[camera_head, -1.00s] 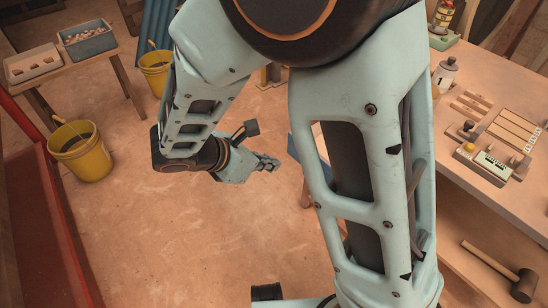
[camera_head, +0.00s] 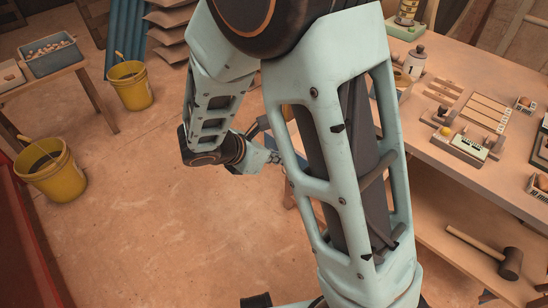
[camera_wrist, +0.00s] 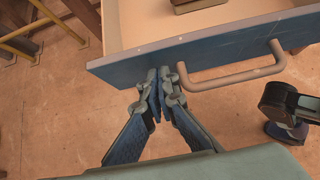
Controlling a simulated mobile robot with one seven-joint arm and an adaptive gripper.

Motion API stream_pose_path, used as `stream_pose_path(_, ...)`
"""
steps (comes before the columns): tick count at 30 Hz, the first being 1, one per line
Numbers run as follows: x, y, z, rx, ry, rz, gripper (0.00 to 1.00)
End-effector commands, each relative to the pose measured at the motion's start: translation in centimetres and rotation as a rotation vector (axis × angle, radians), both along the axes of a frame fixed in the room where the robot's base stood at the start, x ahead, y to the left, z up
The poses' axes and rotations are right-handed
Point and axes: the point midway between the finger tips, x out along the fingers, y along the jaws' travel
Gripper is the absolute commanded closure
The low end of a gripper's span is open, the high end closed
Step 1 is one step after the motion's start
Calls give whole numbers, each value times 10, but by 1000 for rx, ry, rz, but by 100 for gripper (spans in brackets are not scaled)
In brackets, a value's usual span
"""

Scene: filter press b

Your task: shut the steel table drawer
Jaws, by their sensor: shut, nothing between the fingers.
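The drawer (camera_wrist: 215,52) shows in the wrist view with a blue front and a pale inside. It stands open, and a brown object (camera_wrist: 198,4) lies in it. In the head view my gripper (camera_head: 277,158) is partly covered by my arm, which also hides most of the drawer.
A table (camera_head: 440,165) at right carries a bottle (camera_head: 414,62), wooden strips and small devices. A mallet (camera_head: 490,255) lies on its lower shelf. Yellow buckets (camera_head: 52,170) (camera_head: 130,86) stand at left. The floor between is clear.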

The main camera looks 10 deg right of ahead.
Motion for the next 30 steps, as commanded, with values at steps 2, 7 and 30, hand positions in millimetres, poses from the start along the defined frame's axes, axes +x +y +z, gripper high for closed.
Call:
stream_pose_path(2,0,0,0,0,0,0,100)
stream_pose_path(7,4,-7,0,-1,-1,-3,100)
stream_pose_path(30,102,-142,0,-1,-1,-4,100)
